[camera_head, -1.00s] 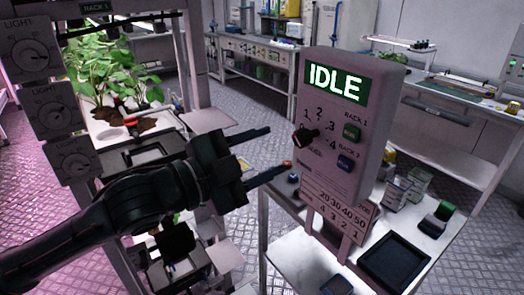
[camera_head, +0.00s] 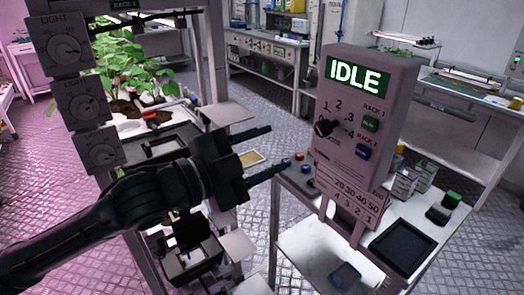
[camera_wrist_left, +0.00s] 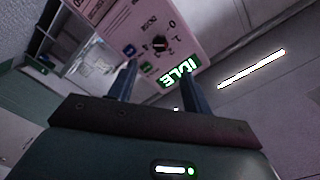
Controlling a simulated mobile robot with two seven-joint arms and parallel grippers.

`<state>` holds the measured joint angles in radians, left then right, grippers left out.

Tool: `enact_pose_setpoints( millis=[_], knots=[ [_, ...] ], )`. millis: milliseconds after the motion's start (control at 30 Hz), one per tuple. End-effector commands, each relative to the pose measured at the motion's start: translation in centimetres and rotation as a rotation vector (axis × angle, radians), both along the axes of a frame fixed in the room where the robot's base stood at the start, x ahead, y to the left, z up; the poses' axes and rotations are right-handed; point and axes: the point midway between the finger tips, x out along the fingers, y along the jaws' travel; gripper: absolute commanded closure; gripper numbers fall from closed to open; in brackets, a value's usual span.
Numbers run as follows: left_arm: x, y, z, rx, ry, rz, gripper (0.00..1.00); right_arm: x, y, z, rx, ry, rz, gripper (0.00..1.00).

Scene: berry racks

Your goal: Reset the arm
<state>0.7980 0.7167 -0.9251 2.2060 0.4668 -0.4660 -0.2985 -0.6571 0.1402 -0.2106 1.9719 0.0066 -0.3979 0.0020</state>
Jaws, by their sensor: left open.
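My left gripper (camera_head: 268,152) reaches in from the left in the head view. Its two fingers are apart with nothing between them. They point right toward the control box (camera_head: 362,120), and the fingertips look apart from it. The box's green screen (camera_head: 357,77) reads IDLE. In the left wrist view, the open fingers (camera_wrist_left: 157,78) stand before the tilted box face (camera_wrist_left: 130,30). My right gripper is not in view.
A rack with light dials (camera_head: 68,45) stands on the left, close to my left arm. Green plants (camera_head: 125,58) grow behind it. A white table (camera_head: 410,215) bears the box, a black tray (camera_head: 403,246) and small containers. Patterned metal floor lies open behind.

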Motion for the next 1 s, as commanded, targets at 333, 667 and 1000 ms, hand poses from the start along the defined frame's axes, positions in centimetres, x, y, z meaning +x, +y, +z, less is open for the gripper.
enact_pose_setpoints(
  millis=[333,667,1000],
  knots=[
    [0.6,0.3,-5.3,-0.140,0.178,0.071,0.51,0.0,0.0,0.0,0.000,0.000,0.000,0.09],
    [-1.0,4.9,-20.5,-0.378,0.588,0.379,0.51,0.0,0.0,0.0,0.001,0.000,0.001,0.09],
    [-12.0,12.6,-37.5,-0.442,0.977,0.800,0.51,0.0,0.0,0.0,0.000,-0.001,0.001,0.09]
  ],
)
